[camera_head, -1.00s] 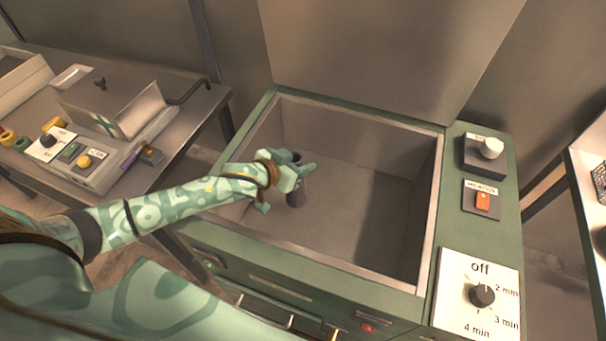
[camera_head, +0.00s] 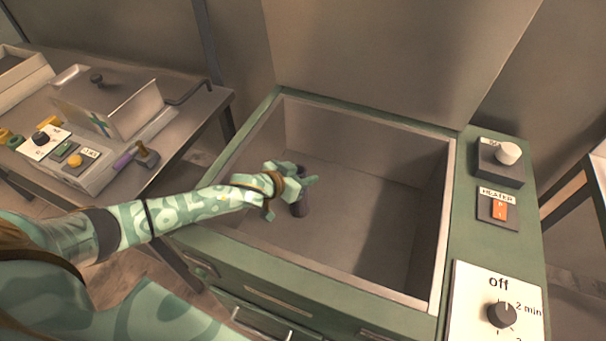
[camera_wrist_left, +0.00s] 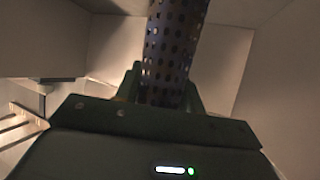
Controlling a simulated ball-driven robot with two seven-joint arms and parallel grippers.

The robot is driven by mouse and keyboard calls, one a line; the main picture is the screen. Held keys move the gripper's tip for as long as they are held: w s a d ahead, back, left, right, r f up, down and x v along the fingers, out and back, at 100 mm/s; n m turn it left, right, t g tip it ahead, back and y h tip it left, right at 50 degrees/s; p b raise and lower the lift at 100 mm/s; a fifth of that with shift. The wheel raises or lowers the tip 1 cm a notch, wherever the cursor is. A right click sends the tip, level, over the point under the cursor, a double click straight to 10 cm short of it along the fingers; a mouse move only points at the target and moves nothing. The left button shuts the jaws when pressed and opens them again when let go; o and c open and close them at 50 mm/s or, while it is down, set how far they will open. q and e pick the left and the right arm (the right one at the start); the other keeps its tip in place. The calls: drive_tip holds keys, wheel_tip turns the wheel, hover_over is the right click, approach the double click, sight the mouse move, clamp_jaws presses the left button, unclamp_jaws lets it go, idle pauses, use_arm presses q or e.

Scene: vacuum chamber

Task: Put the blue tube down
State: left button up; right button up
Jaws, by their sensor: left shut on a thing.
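My left gripper (camera_head: 290,187) reaches into the open vacuum chamber (camera_head: 375,205) from its left side. It is shut on a dark perforated tube, the blue tube (camera_head: 301,206), which stands about upright near the chamber floor. I cannot tell whether the tube touches the floor. In the left wrist view the blue tube (camera_wrist_left: 172,50) rises between the two fingers (camera_wrist_left: 162,85), its surface dark bluish with rows of holes. My right gripper is not in view.
The chamber's green rim carries a knob (camera_head: 507,153), an orange heater switch (camera_head: 499,209) and a timer dial (camera_head: 502,314) on the right. A metal table (camera_head: 190,125) with a control box and trays stands at the left. The rest of the chamber floor is clear.

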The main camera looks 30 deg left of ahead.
use_arm(q)
drive_tip(key=o, duration=1.2)
drive_tip(key=shift+f, duration=0.1)
drive_tip(key=p+v, duration=0.3)
drive_tip(key=v, duration=0.4)
drive_tip(key=shift+s+r, duration=0.2)
drive_tip(key=shift+r, duration=0.05)
drive_tip(key=shift+a, duration=0.1)
